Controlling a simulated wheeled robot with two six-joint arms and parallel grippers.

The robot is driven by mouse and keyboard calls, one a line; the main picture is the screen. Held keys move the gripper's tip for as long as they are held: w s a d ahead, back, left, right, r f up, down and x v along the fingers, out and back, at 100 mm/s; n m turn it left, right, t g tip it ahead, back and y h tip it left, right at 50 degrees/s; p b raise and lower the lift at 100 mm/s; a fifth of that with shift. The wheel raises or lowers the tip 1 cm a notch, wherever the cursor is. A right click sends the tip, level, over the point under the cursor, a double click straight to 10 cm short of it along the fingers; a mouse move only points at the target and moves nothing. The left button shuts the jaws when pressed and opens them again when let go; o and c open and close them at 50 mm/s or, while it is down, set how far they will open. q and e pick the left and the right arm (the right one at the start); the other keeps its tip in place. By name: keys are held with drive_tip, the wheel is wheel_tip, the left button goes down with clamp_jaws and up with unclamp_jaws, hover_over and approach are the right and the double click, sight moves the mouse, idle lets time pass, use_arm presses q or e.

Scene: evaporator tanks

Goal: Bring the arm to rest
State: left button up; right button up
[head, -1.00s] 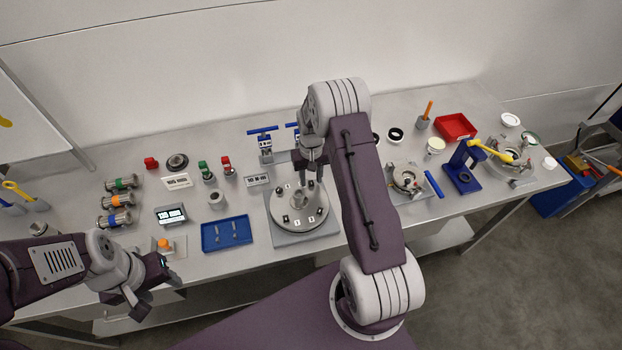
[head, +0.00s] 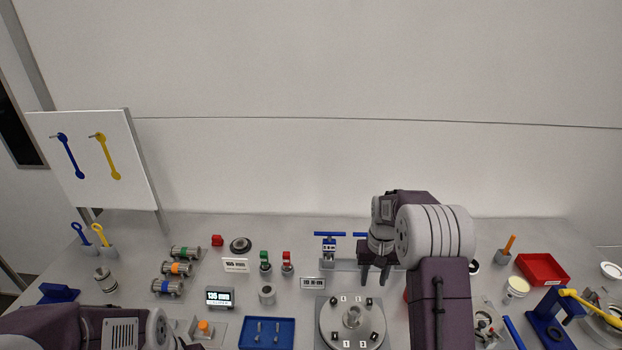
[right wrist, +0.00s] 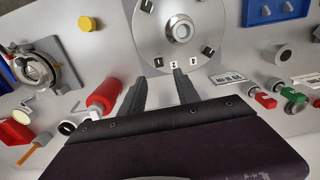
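My right gripper (head: 375,277) hangs above the bench behind and slightly right of the round plate (head: 328,335). Its two fingers show apart, with nothing between them, in the right wrist view (right wrist: 160,82). The round metal plate has a central hub (head: 352,316) and numbered marks near its rim. My left arm (head: 80,330) comes in low at the left. Its gripper is below the picture edge.
A blue tray (head: 246,335) lies left of the plate. Blue-handled valves (head: 329,246) stand behind it. A red cylinder (right wrist: 104,96) lies close to my right fingers. A red bin (head: 541,269) and a blue press (head: 545,328) stand at the right.

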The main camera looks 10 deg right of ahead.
drive_tip(key=s+a+r+n+t+b, duration=0.1)
drive_tip(key=s+a+r+n+b, duration=0.1)
drive_tip(key=s+a+b, duration=0.35)
drive_tip(key=s+a+f, duration=0.2)
drive_tip(key=s+f, duration=0.1)
drive_tip(key=s, duration=0.3)
drive_tip(key=s+a+f, duration=0.3)
drive_tip(key=s, duration=0.4)
drive_tip(key=shift+a+f, duration=0.2)
drive_tip(key=shift+a, duration=0.05)
drive_tip(key=shift+s, duration=0.15)
drive_tip(key=shift+d, duration=0.1)
